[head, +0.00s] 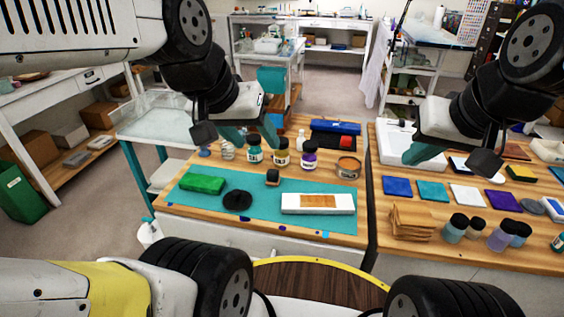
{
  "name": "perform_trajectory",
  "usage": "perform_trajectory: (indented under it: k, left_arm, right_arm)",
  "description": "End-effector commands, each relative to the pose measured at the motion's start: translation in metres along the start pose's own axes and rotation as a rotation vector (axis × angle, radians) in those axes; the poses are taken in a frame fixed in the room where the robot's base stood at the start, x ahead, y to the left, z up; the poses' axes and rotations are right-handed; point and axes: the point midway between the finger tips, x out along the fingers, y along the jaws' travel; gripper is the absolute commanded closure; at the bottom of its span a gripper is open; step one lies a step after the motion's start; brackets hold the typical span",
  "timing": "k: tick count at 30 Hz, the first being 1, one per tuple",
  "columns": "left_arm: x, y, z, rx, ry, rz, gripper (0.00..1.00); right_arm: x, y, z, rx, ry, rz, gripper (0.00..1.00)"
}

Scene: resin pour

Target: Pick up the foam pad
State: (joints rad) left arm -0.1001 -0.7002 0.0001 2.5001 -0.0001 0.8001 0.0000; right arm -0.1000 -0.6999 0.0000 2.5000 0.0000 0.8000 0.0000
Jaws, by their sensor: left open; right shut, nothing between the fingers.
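No label marks the foam pad. A green rectangular block (202,184) lies at the left of the teal mat (262,213), and a round black pad-like disc (237,200) lies just right of and in front of it; I cannot tell which is the foam pad. My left gripper (252,137) is open and empty, above the back of the left table, behind and above both. My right gripper (424,153) is shut and empty, above the right table, well to the right of the mat.
A white tray with a wooden piece (318,203) lies on the mat's right, with a small dark-and-orange object (272,177) behind. Several jars (281,152) and an orange-brown tin (348,167) stand behind the mat. The right table holds coloured squares (397,187), stacked wood pieces (411,222) and bottles.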

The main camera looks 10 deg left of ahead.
Motion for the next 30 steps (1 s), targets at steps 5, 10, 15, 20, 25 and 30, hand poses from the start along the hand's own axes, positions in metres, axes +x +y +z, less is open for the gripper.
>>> perform_trajectory:
  k: [5, 10, 15, 20, 25, 30]
  left_arm:
    - [0.000, 0.000, 0.000, 0.000, 0.000, 0.000, 0.44]
    - [0.000, 0.000, 0.000, 0.000, 0.000, 0.000, 0.44]
    - [0.003, -0.001, -0.004, -0.002, -0.013, -0.006, 0.40]
    - [0.022, -0.010, -0.028, -0.004, -0.085, -0.042, 0.40]
    - [0.066, -0.025, -0.065, -0.005, -0.202, -0.094, 0.40]
    - [0.124, -0.042, -0.092, -0.008, -0.318, -0.133, 0.40]
  right_arm:
    - [0.000, 0.000, 0.000, 0.000, 0.000, 0.000, 1.00]
    - [0.000, 0.000, 0.000, 0.000, 0.000, 0.000, 1.00]
    - [0.000, 0.000, 0.000, 0.000, 0.000, 0.000, 1.00]
    - [0.000, 0.000, 0.000, 0.000, 0.000, 0.000, 1.00]
    - [0.000, 0.000, 0.000, 0.000, 0.000, 0.000, 1.00]
    - [0.000, 0.000, 0.000, 0.000, 0.000, 0.000, 1.00]
